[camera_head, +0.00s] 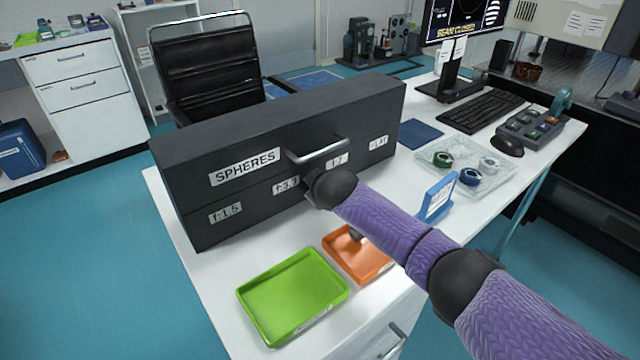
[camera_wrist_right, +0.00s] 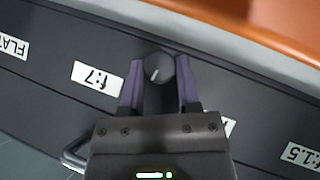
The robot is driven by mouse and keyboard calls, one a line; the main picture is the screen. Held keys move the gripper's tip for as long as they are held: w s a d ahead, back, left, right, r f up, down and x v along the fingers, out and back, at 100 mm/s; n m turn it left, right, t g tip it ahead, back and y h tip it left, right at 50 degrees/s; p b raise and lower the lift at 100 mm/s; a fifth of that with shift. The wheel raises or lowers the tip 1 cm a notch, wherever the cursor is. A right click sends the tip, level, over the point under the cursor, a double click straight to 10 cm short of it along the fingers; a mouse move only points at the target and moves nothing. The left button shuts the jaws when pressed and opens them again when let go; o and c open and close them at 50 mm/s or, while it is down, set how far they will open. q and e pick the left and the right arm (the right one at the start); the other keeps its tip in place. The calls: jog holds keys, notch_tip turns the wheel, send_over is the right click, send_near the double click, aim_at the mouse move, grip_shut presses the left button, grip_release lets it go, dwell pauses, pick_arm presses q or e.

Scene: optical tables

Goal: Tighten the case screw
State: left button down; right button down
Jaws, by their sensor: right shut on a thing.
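The dark case (camera_head: 240,190) stands on the white table and carries a "SPHERES" label, smaller white labels and a metal handle. The case screw (camera_wrist_right: 160,67) is a round dark knob with a white mark on the case's face, beside the "f:7" label, in the right wrist view. My right gripper (camera_wrist_right: 159,78) is shut on the knob, one finger on each side. In the head view my purple right arm reaches to the case front, and its dark wrist hides the screw and most of the gripper. My left gripper is not in view.
A green tray (camera_head: 292,295) and an orange tray (camera_head: 352,262) lie in front of the case, the orange one below my arm. A blue stand (camera_head: 438,197), a clear tray of rolls (camera_head: 440,165), a keyboard (camera_head: 481,112) and a monitor are to the right.

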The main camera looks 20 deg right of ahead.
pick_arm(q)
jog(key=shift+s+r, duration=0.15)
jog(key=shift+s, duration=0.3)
pick_arm(e)
jog(key=shift+c, duration=1.6)
grip_release()
jog(key=shift+r, duration=0.1)
jog(key=p+v, duration=0.5)
jog(key=shift+w+r, duration=0.15)
jog(key=shift+r, duration=0.2)
pick_arm(q)
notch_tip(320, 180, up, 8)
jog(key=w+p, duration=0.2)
jog(key=p, duration=0.1)
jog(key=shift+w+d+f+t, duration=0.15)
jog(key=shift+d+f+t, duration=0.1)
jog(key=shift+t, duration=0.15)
pick_arm(e)
jog(key=v, duration=0.4)
jog(key=shift+s+a+f, duration=0.1)
jog(key=shift+s+f, duration=0.15)
jog(key=shift+s, duration=0.3)
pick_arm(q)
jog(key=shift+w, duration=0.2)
